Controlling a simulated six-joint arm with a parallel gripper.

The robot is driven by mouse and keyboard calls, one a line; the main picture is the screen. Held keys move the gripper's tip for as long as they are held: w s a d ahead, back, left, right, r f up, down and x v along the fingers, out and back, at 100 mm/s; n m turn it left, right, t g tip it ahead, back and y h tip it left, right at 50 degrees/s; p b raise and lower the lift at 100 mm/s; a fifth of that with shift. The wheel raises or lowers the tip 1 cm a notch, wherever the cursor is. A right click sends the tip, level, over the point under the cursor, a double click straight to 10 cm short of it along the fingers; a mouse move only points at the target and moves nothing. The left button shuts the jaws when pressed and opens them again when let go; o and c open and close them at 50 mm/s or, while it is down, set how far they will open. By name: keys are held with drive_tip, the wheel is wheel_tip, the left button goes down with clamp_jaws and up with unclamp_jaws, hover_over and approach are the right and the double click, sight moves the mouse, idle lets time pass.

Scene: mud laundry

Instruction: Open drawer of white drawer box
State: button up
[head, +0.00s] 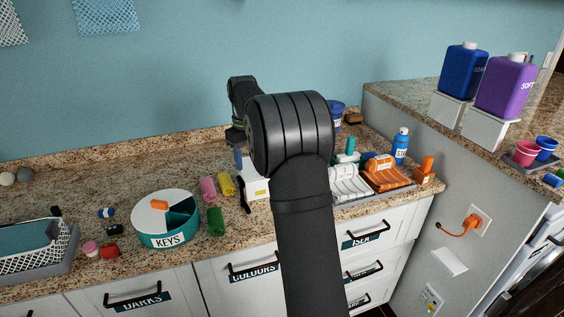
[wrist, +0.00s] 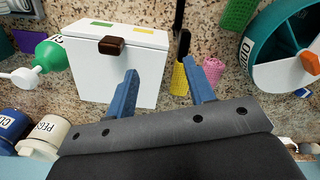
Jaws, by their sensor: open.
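The white drawer box (wrist: 88,72) is near the upper left of the wrist view, with a dark brown handle (wrist: 112,45) and yellow and green labels along its upper strip. No drawer gap shows. In the head view the drawer box (head: 256,189) is partly hidden behind my arm. My gripper (wrist: 158,69) is open, its two blue fingers apart and nothing held. In the wrist view the left finger overlaps the box's lower right part and the right finger is beside the box; the handle is left of both fingertips. I cannot tell whether a finger touches the box.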

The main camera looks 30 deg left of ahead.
drive_tip(key=w+d+r+m, duration=0.2)
drive_tip(key=r+m, duration=0.1)
drive_tip(key=r, duration=0.3)
drive_tip(key=w+d+r+m, duration=0.2)
drive_tip(key=w+d+r, duration=0.1)
drive_tip(key=r, duration=0.3)
wheel_tip(320, 180, down, 18)
drive_tip(key=shift+a+r, duration=0.15)
clamp_jaws()
